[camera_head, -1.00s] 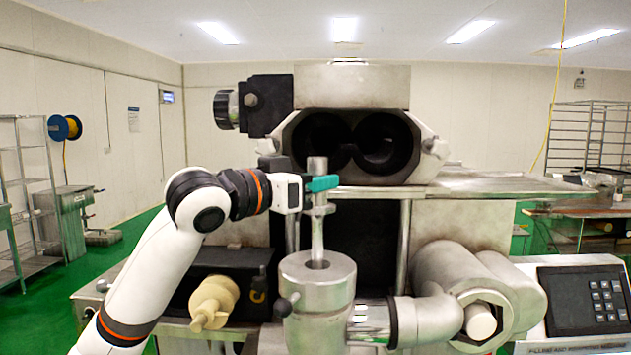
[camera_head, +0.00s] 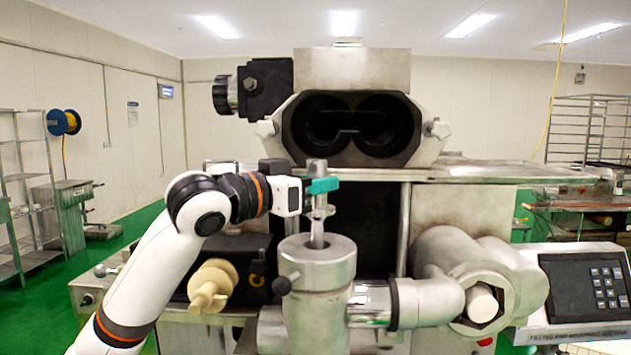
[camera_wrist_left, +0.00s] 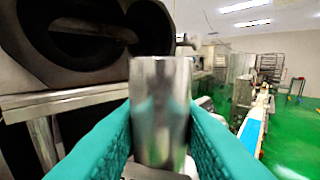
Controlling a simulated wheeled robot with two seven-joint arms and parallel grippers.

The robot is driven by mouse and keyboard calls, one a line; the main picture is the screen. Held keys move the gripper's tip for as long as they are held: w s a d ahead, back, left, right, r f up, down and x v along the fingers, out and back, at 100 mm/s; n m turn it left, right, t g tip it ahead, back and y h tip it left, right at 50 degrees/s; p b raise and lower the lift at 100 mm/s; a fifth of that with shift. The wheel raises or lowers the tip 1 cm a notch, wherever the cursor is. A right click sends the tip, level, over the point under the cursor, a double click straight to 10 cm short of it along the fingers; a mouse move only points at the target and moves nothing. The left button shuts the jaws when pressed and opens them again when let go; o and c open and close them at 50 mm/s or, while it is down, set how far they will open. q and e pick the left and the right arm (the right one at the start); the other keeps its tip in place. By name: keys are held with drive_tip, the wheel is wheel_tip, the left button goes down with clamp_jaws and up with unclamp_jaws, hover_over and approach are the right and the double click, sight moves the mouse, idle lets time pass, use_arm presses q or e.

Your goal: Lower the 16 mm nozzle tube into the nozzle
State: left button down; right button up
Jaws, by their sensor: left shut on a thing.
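The nozzle tube (camera_head: 317,170) is a slim upright metal tube with a flange low on it. My left gripper (camera_head: 320,186), with teal fingers, is shut on it just above the flange. In the left wrist view the tube (camera_wrist_left: 160,110) stands between both teal fingers. The nozzle (camera_head: 317,272) is a round metal cylinder directly below. The tube's lower end is inside the opening in its top, so the tip is hidden. The flange sits above the nozzle's rim, with a short gap. My right gripper is not in view.
The encrusting machine's twin-bore housing (camera_head: 352,128) stands behind. A cream-coloured fitting (camera_head: 212,285) lies to the left. A keypad panel (camera_head: 590,290) is at the right.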

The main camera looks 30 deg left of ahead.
sight(310, 218)
use_arm(q)
drive_tip(key=shift+f+b, duration=1.95)
drive_tip(key=shift+f, duration=0.7)
drive_tip(key=c, duration=1)
unclamp_jaws()
drive_tip(key=shift+o, duration=0.3)
drive_tip(key=shift+o, duration=0.6)
drive_tip(key=shift+s, duration=0.1)
